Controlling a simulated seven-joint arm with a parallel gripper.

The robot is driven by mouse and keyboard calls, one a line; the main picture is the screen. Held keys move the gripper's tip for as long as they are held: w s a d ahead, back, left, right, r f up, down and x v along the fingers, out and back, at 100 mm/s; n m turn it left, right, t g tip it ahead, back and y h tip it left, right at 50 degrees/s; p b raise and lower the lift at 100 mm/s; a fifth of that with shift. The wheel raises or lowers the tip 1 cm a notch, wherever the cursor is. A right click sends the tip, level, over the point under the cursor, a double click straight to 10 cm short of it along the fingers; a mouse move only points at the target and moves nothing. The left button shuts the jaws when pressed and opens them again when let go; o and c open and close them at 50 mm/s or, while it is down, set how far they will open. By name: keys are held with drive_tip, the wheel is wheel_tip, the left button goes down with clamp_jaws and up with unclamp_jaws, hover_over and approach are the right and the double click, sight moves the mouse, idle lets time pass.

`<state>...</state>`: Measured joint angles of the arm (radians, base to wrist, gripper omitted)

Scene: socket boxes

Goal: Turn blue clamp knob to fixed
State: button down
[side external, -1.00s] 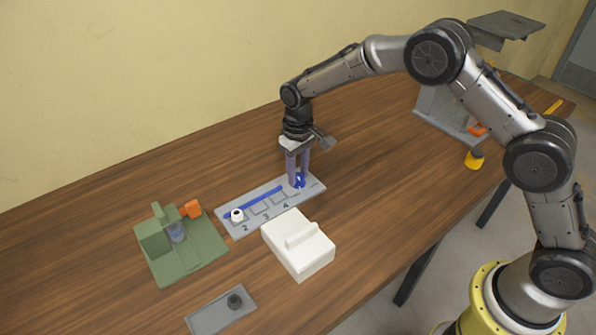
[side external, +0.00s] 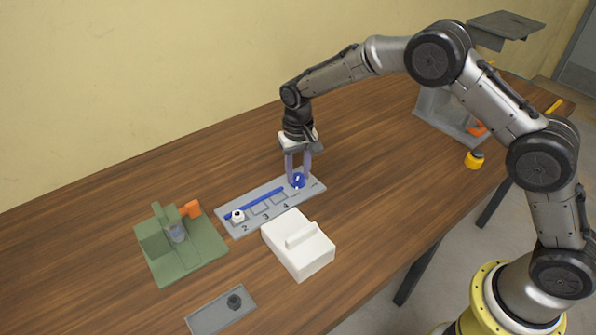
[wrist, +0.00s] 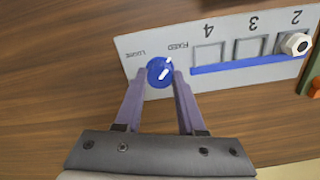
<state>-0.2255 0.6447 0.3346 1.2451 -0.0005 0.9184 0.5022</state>
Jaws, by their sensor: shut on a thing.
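The blue clamp knob (wrist: 158,74) sits at one end of a grey plate (wrist: 138,42). It shows in the side external view (side external: 298,181). My gripper (wrist: 160,75) points down with its two purple fingers on either side of the knob, shut on it. In the wrist view the knob's white mark leans up and right, towards the side with the word FIXED; LOOSE is printed on the left. I cannot tell exactly where the mark stops. A blue bar (wrist: 235,66) runs along the plate from near the knob to a white hex piece (wrist: 297,43).
A white lidded box (side external: 298,252) stands close in front of the plate. A green fixture (side external: 165,255) with an orange part is to the left. A small grey plate with a black knob (side external: 234,302) lies at the front. The wood behind the plate is clear.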

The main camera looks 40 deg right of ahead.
sight(298, 176)
drive_tip(key=shift+r, duration=0.15)
drive_tip(key=c, duration=0.5)
unclamp_jaws()
wheel_tip(298, 176, up, 14)
